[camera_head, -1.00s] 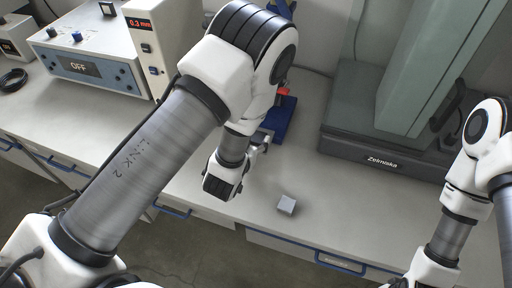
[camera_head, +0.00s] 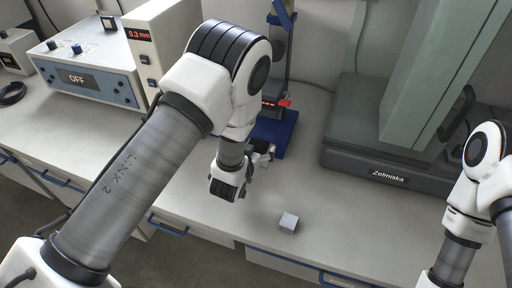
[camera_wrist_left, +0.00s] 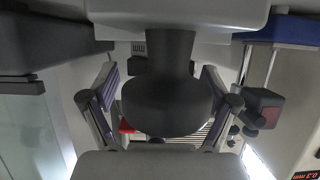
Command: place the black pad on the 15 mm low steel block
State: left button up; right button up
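A small light grey block (camera_head: 288,222) sits alone on the bench near its front edge. I cannot tell whether it is the 15 mm low steel block. My left gripper (camera_head: 264,154) is left of and behind this block, close to the blue-based stand. In the left wrist view its two fingers (camera_wrist_left: 160,80) are spread apart. A dark rounded shape with a neck (camera_wrist_left: 165,100) shows between them; I cannot tell whether they touch it. I cannot make out the black pad for certain. My right arm runs off the bottom right, and its gripper is out of view.
A stand with a blue base (camera_head: 278,136) and a red part (camera_head: 285,103) is behind my left gripper. A control box reading OFF (camera_head: 95,78) is at the left. A large machine with a dark base (camera_head: 365,165) is at the right. The bench around the block is clear.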

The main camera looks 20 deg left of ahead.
pick_arm(q)
jog(key=shift+r, duration=0.25)
jog(key=p+v, duration=0.5)
jog(key=v, duration=0.7)
